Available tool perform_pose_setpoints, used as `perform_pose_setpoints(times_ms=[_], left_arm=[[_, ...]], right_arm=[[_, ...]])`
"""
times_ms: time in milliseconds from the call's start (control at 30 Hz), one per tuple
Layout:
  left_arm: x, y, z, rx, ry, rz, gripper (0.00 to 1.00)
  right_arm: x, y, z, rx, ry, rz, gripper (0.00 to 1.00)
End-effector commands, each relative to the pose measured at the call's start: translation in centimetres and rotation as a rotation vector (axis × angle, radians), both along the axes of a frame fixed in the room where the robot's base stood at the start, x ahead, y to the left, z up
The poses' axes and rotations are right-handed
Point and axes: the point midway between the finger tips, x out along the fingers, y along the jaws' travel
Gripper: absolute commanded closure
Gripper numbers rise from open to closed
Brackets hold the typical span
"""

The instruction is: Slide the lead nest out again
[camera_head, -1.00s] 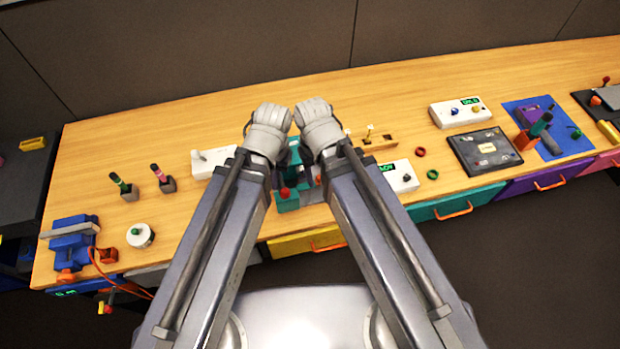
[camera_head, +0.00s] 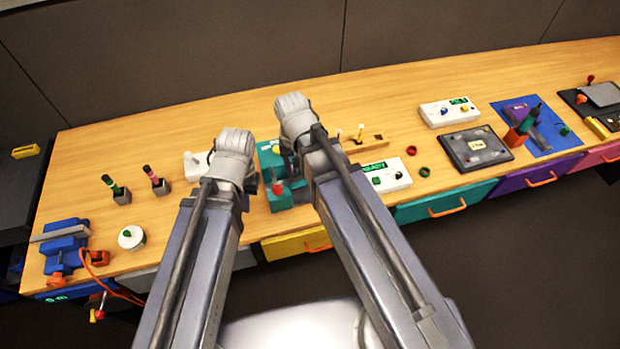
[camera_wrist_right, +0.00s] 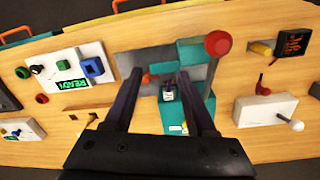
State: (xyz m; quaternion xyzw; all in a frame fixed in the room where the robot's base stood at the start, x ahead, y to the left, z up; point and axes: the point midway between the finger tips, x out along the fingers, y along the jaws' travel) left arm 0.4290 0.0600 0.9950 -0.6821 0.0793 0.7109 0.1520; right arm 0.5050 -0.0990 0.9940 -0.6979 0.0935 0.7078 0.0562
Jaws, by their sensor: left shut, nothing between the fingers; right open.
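A teal press-like fixture (camera_head: 272,160) stands at the middle of the bench, with a red-knobbed lever (camera_head: 278,188). In the right wrist view, the teal fixture (camera_wrist_right: 172,115) has a grey plate, a small dark piece with a white label (camera_wrist_right: 168,92) and a small orange part (camera_wrist_right: 150,78). I cannot tell for sure which part is the lead nest. My right gripper (camera_wrist_right: 161,78) is open above the fixture, its fingers apart with nothing held. It also shows in the head view (camera_head: 293,108). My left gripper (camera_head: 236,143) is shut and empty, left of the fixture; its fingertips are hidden.
A white box with a green READY display (camera_head: 386,175) stands right of the fixture. A wooden block with a peg (camera_head: 365,144) is behind it. A white lever box (camera_head: 197,163) sits just left. The bench behind the fixture is clear.

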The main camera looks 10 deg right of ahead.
Motion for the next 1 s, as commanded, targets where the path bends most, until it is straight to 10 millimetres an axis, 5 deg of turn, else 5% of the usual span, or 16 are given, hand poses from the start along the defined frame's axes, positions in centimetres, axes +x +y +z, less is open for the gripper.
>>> perform_pose_setpoints(times_ms=[367, 733, 1000], left_arm=[[0.0, 0.0, -5.2, 0.001, 0.000, -0.002, 1.00], [0.0, 0.0, -5.6, 0.001, 0.000, -0.002, 1.00], [0.0, 0.0, -7.9, 0.001, 0.000, -0.002, 1.00]], right_arm=[[6.8, -5.5, -5.2, 0.040, -0.031, -0.491, 0.43], [7.1, -6.0, -5.6, 0.044, -0.034, -0.541, 0.43], [7.1, -6.0, -7.9, 0.044, -0.034, -0.540, 0.43]])
